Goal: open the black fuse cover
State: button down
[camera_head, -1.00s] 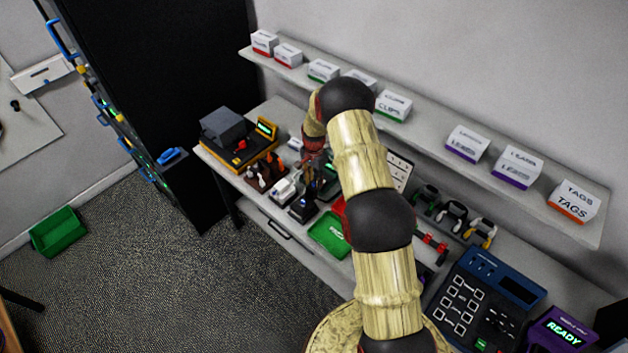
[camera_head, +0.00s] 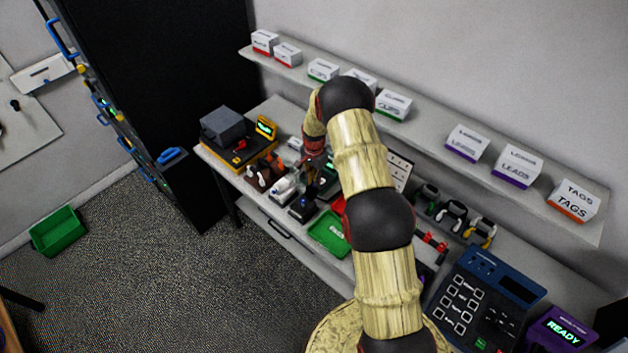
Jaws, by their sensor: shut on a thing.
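A small black fuse box (camera_head: 303,209) stands on the bench, in front of my arm and left of the green tray. My gripper (camera_head: 303,184) is just above and behind this box, pointing down. It is shut on a small dark part that looks like the black fuse cover; the fingers and the cover are too small and dark to show its exact angle. A white box (camera_head: 282,190) of similar size stands beside the black one on the left.
A brown holder (camera_head: 262,176) and a black-and-orange device (camera_head: 238,150) stand further left. A green tray (camera_head: 329,234) lies to the right. A shelf (camera_head: 425,128) with labelled boxes runs above the bench. A blue keypad unit (camera_head: 484,300) stands at the right.

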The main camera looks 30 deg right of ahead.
dwell(0.4)
jog(key=shift+a+b, duration=0.5)
jog(key=shift+b, duration=0.4)
jog(key=shift+s+a+r+b, duration=0.3)
jog(key=shift+s+a+b, duration=0.1)
jog(key=shift+a, duration=0.2)
jog(key=c, duration=2)
grip_release()
jog(key=shift+a, duration=0.15)
jog(key=shift+o, duration=1)
jog(key=shift+r, duration=0.1)
jog(key=shift+w+r, duration=0.1)
jog(key=shift+r, duration=0.15)
notch_tip(320, 180, up, 11)
jog(key=shift+r, duration=0.2)
